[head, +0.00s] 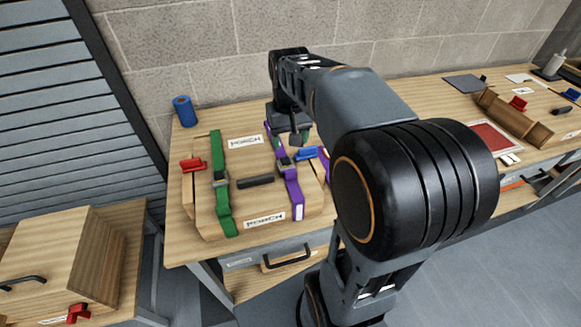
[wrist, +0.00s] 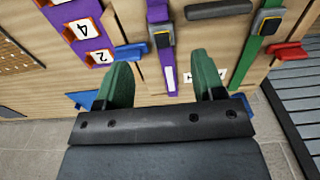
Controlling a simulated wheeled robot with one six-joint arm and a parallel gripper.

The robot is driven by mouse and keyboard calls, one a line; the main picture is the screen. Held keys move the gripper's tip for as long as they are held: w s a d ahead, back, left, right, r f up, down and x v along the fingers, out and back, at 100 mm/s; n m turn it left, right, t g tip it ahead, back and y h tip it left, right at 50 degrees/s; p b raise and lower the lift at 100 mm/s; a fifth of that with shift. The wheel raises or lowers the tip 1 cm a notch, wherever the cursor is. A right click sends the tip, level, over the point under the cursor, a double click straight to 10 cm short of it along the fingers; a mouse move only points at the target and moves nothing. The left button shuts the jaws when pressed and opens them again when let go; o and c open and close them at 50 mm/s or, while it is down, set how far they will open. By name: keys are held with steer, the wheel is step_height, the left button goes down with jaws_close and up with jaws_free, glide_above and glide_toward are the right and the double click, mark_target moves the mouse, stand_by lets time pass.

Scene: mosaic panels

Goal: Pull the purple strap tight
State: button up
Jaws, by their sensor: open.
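The purple strap (head: 292,183) runs over the right part of a wooden panel box (head: 240,185), through a dark buckle (head: 284,163). It has a white patch at its front end. In the wrist view the purple strap (wrist: 168,62) passes its buckle (wrist: 162,38), and a white-marked part lies between my fingers in the picture. My gripper (wrist: 165,82) is open and empty, its two green fingers on either side of the strap. In the head view my gripper (head: 294,132) is over the box's far side. Whether the fingers touch the strap cannot be told.
A green strap (head: 220,180) with a red lever (head: 193,165) lies left of a black handle (head: 255,181). A blue lever (head: 307,153) sits right of the purple strap. Beyond it is a numbered purple strip (wrist: 80,30). A blue roll (head: 185,111) stands at the back left.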

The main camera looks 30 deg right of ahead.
mark_target(291, 170)
steer(key=f, duration=0.9)
steer(key=f+p, duration=0.1)
steer(key=f, duration=0.3)
steer(key=shift+w+d+f, duration=0.25)
steer(key=shift+d+f, duration=0.05)
steer(key=shift+f, duration=0.05)
